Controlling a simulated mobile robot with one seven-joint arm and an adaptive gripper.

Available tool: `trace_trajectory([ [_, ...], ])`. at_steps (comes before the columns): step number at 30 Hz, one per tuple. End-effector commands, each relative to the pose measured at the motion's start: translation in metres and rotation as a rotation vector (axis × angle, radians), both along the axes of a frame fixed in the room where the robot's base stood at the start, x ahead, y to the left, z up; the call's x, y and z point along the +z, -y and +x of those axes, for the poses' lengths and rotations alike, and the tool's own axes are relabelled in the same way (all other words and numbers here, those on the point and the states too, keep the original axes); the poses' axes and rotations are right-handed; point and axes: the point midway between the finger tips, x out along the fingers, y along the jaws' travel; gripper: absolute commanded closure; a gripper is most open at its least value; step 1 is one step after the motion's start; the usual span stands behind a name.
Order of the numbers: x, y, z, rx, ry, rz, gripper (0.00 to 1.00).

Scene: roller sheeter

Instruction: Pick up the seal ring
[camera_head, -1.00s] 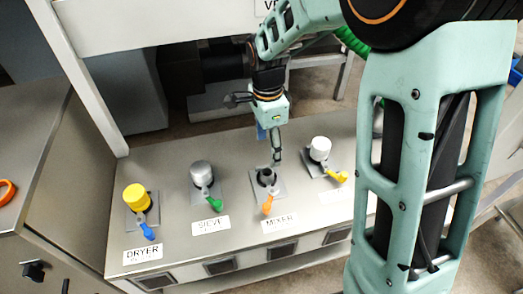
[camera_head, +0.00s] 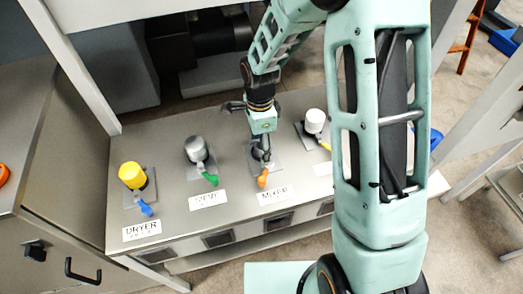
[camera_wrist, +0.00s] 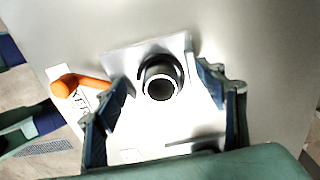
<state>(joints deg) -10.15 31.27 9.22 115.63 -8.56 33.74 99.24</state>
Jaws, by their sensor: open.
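At the mixer station, a short dark round stub with a pale ring-shaped rim (camera_wrist: 160,87) stands on a square grey plate (camera_wrist: 118,60). I cannot tell whether this rim is a separate seal ring or part of the stub. My gripper (camera_wrist: 165,82) is open and points down, one finger on each side of the stub, with gaps on both sides. In the head view my gripper (camera_head: 261,150) is over the mixer plate and mostly hides the stub. An orange ring-like thing (camera_head: 3,174) is cut off at the far left edge.
An orange lever (camera_head: 262,178) sits beside the stub. Yellow (camera_head: 132,175), grey (camera_head: 195,149) and white (camera_head: 315,121) capped stations with levers stand along the metal bench (camera_head: 170,213). A white frame post (camera_head: 72,68) rises at the left.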

Motion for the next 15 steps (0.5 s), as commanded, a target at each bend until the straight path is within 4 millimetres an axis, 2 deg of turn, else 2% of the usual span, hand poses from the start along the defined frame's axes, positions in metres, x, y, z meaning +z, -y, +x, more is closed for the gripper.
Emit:
trace_trajectory([
  [9, -0.0049, 0.0, 0.0, 0.001, 0.0, 0.0, 0.37],
  [15, -0.0047, 0.0, 0.0, 0.001, 0.0, 0.0, 0.59],
])
